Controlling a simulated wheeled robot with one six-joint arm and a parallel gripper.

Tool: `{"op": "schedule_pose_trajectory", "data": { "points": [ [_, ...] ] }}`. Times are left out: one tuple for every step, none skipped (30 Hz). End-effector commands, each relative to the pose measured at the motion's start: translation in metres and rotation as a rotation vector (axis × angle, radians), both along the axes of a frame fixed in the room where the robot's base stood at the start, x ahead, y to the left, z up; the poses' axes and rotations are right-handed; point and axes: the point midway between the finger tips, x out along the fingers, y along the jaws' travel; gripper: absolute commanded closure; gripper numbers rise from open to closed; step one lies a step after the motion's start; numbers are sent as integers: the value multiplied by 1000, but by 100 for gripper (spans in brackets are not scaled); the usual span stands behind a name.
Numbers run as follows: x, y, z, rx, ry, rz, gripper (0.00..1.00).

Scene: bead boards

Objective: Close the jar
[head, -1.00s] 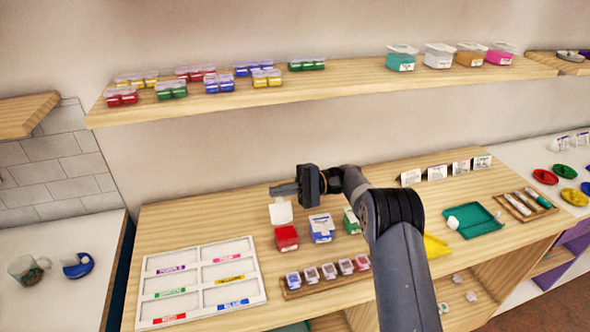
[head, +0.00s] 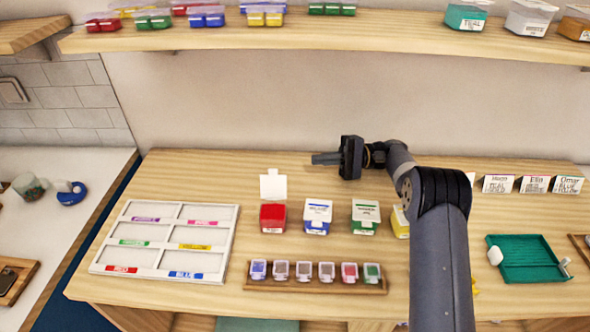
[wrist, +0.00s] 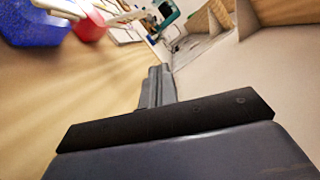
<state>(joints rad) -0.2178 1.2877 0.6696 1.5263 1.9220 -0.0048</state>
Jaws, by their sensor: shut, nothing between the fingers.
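The red jar (head: 273,217) stands on the wooden counter with its white lid (head: 273,185) raised upright at its back edge, so it is open. My gripper (head: 322,159) is shut and empty, pointing left. In the head view it appears above and to the right of the raised lid, with a visible gap between them. In the wrist view the shut fingers (wrist: 158,87) point away from the camera, and the red jar (wrist: 90,27) shows at upper left, beyond a blue jar (wrist: 32,24).
Closed blue (head: 317,217) and green (head: 365,217) jars stand right of the red one; a yellow one is partly behind my arm. A rack of small jars (head: 315,287) lies in front, a white sorting tray (head: 112,240) at left. A shelf (head: 330,32) runs above.

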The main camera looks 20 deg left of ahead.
Motion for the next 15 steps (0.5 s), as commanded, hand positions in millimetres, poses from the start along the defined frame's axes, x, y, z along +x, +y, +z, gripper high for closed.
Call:
{"op": "schedule_pose_trajectory", "data": {
  "points": [
    [-1,1,-1,0,0,1,100],
    [-2,3,0,0,0,1,100],
    [-3,5,1,0,0,1,100],
    [-5,8,1,0,1,2,100],
    [-7,11,2,-1,1,2,100],
    [-10,15,4,0,1,3,100],
    [-13,19,4,-1,2,3,100],
    [-16,24,5,0,1,3,100],
    [-20,31,6,0,1,3,100],
    [-24,36,6,-1,2,4,100],
    [-27,42,7,-1,2,4,100],
    [-32,50,8,-1,1,5,100],
    [-35,55,9,-1,1,5,100],
    [-39,61,10,-1,1,5,100],
    [-44,68,10,-1,2,3,100]
  ]
}}
